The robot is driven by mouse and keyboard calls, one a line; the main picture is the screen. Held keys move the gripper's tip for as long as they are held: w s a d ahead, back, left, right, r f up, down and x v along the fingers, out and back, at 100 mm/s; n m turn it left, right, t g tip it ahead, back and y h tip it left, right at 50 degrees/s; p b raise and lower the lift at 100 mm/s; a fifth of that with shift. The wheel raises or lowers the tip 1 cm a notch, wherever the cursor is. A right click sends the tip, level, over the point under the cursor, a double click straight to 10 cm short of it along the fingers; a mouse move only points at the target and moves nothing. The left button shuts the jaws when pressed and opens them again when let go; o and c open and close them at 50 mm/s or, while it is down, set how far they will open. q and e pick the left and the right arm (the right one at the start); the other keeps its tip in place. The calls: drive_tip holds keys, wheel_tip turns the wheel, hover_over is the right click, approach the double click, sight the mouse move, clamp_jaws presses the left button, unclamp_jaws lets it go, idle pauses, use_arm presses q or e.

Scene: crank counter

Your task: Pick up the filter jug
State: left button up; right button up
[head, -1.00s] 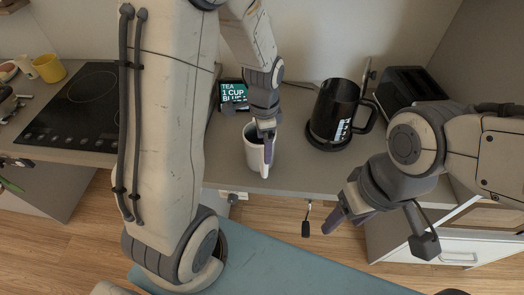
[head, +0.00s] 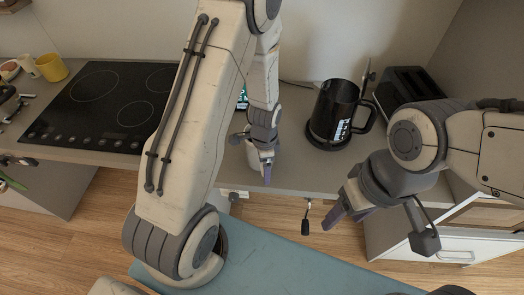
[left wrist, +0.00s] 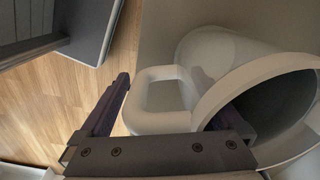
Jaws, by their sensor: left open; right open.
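A white jug with a loop handle (left wrist: 160,78) fills the right of the left wrist view, its open mouth facing the camera. In the head view the white jug (head: 252,154) stands near the counter's front edge, mostly hidden behind my left gripper (head: 266,168). My left gripper is open at the jug. My right gripper (head: 347,211) is open and empty in front of the counter.
A black kettle (head: 335,105) stands on a round base, with a black toaster (head: 405,88) beside it. A dark box (head: 243,97) is partly hidden behind my left arm. A black hob (head: 105,105) and yellow mug (head: 51,68) are left. A crank (head: 306,218) hangs at the counter's front.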

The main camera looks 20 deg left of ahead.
use_arm(q)
clamp_jaws()
drive_tip(key=shift+w, duration=0.1)
drive_tip(key=shift+r, duration=0.15)
idle(0.3)
drive_tip(key=shift+r+b, duration=0.4)
drive_tip(key=shift+r, duration=1.35)
drive_tip(key=w+d+r+b, duration=0.2)
drive_tip(key=w+d+r, duration=0.3)
drive_tip(key=d, duration=0.5)
drive_tip(key=shift+d+r, duration=0.2)
drive_tip(key=shift+r, duration=0.9)
drive_tip(key=shift+d, duration=0.1)
